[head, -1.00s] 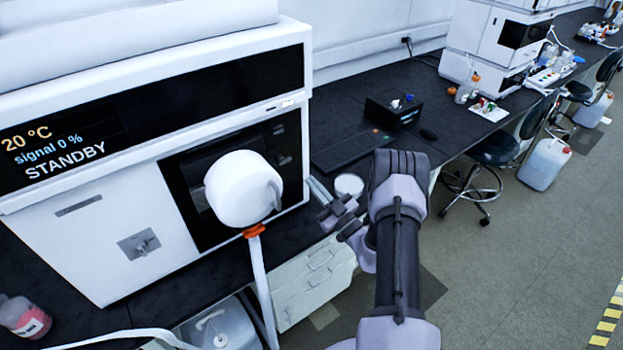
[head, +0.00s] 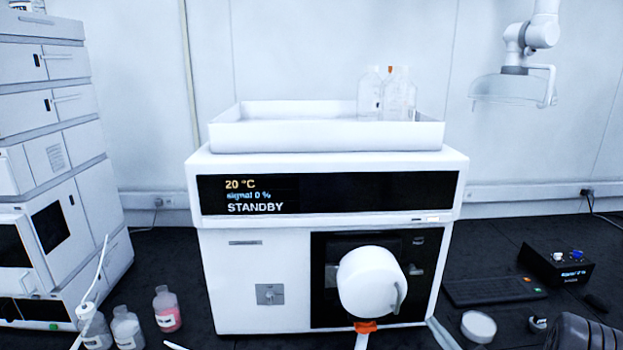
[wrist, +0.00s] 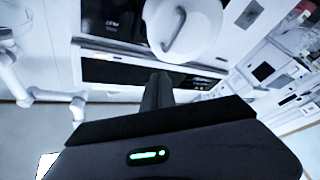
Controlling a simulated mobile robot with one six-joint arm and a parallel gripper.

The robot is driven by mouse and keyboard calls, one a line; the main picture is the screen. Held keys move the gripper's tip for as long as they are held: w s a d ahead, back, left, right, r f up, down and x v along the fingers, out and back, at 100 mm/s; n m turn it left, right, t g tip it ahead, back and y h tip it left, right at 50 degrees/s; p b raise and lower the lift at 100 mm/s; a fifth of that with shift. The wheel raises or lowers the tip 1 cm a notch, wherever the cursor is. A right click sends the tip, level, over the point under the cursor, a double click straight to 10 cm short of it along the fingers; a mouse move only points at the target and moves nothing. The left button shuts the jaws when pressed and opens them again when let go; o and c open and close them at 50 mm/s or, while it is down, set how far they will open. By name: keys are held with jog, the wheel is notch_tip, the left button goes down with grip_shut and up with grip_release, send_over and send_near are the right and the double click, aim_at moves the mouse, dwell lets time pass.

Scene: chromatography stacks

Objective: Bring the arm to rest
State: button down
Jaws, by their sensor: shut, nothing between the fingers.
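My gripper (wrist: 158,90) shows in the wrist view as two dark fingers close together. It is shut and empty, with nothing between the fingertips. The white round housing (wrist: 185,25) of the instrument appears beyond the fingers in the wrist view; I see no contact. In the head view only a dark part of my arm shows at the lower right corner, and the gripper is out of that view. The white instrument (head: 225,310) stands on the bench in the head view, its display reading 20 °C, signal 0 %, STANDBY.
A white tray (head: 290,138) with clear bottles tops the instrument. A stacked unit (head: 80,165) and several bottles, one pink (head: 167,312), stand at left. A keyboard (head: 494,290), black box (head: 557,265) and white round dish (head: 479,326) lie at right on the dark bench.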

jog(key=s+a+r+n+g+y+b, duration=0.1)
jog(key=s+a+r+n+g+y, duration=0.15)
jog(key=a+n+g, duration=0.4)
jog(key=s+a+r+n+g+y+b, duration=0.1)
jog(key=s+a+r+n+g, duration=0.25)
jog(key=a+n, duration=0.55)
jog(key=s+a+r+n+g+y+b, duration=0.1)
jog(key=s+a+r+n+g+y, duration=0.2)
jog(key=a+n, duration=0.45)
jog(key=s+a+f+n+g+h+b, duration=0.25)
jog(key=s+n+g+h, duration=0.35)
jog(key=s+n, duration=0.95)
jog(key=s+d+n+t+h+b, duration=0.2)
jog(key=s+d+n+t+h, duration=0.3)
jog(key=n, duration=1.1)
jog(key=d+h, duration=0.1)
jog(key=h, duration=0.2)
jog(key=shift+s+d+t+b, duration=0.3)
jog(key=shift+s+d+t, duration=0.05)
jog(key=shift+t, duration=0.05)
